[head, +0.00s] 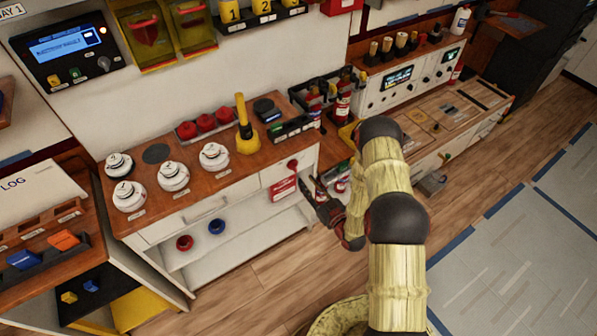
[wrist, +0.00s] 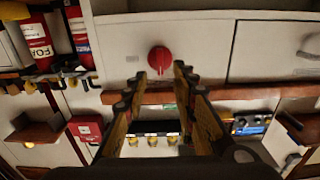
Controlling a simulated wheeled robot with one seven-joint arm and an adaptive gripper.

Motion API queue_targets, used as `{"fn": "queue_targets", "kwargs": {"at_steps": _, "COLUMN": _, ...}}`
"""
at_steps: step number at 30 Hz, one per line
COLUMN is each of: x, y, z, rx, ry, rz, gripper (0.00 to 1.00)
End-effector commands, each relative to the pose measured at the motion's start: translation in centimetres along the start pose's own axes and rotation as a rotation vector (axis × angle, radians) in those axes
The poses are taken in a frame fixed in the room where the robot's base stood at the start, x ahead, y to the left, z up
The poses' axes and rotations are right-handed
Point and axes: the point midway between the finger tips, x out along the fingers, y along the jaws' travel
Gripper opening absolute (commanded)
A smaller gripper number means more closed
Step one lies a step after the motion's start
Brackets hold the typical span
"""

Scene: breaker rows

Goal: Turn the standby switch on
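No label that I can read marks the standby switch. A round red knob (wrist: 159,58) sits on a pale cabinet front in the wrist view, ahead of my fingertips. In the head view, a red knob (head: 292,165) on the white cabinet's front, near the right end, looks like the same one. My gripper (wrist: 160,75) is open, with an empty gap between its two fingers. It appears apart from the knob. In the head view my gripper (head: 320,200) is in front of the cabinet, to the lower right of the knob.
The wooden counter (head: 175,205) carries white round devices, red buttons and a yellow lever (head: 243,118). A red box (head: 283,187) is below the knob. Extinguishers (head: 343,105) stand at the counter's right end. A second cabinet (head: 420,145) is farther right. Wood floor lies in front.

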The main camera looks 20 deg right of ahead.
Motion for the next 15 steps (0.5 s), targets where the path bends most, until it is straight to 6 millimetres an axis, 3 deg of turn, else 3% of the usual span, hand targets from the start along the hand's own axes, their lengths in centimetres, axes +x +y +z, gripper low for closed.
{"fn": "queue_targets", "kwargs": {"at_steps": 15, "x": 6.8, "y": -0.1, "z": 0.1, "rx": -0.005, "ry": -0.002, "rz": -0.002, "gripper": 0.27}}
